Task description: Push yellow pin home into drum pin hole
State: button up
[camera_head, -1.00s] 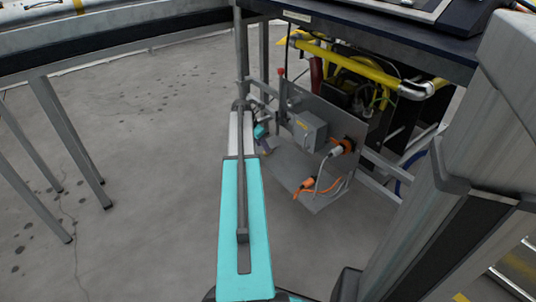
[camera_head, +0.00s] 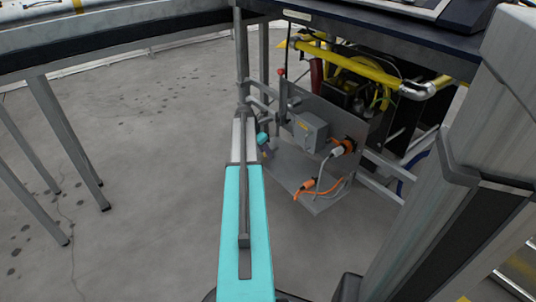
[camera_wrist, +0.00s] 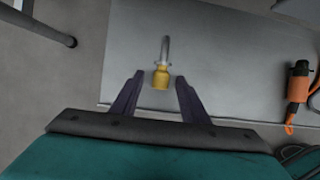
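The yellow pin (camera_wrist: 161,77) shows in the wrist view, with a yellow grip and a thin grey shank pointing up the picture. It lies between the two dark purple fingers of my gripper (camera_wrist: 160,84), with a gap on each side. The fingers are apart. Whether the pin rests on the grey plate behind it or stands out from it, I cannot tell. In the head view my gripper (camera_head: 263,138) is small, beside the grey panel under the bench. I cannot make out the yellow pin there. I cannot identify the drum or its pin hole in either view.
A grey plate (camera_head: 323,203) carries a grey box (camera_head: 310,130) and an orange connector (camera_head: 307,185) with cables, close right of my gripper. Yellow pipes (camera_head: 350,66) run under the dark bench (camera_head: 370,30). Metal legs stand at left. The floor (camera_head: 150,180) between is open.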

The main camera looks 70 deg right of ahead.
grip_shut()
jog(key=shift+r, duration=0.1)
jog(key=shift+r+p, duration=1.05)
jog(key=shift+r, duration=0.55)
jog(key=shift+a+r, duration=0.2)
jog(key=s+a+p, duration=0.2)
jog(key=a, duration=0.5)
jog(key=s+a+r+p, duration=0.1)
jog(key=a+p, duration=0.2)
jog(key=a, duration=0.5)
jog(key=shift+s, duration=0.4)
jog(key=shift+a+r, duration=0.1)
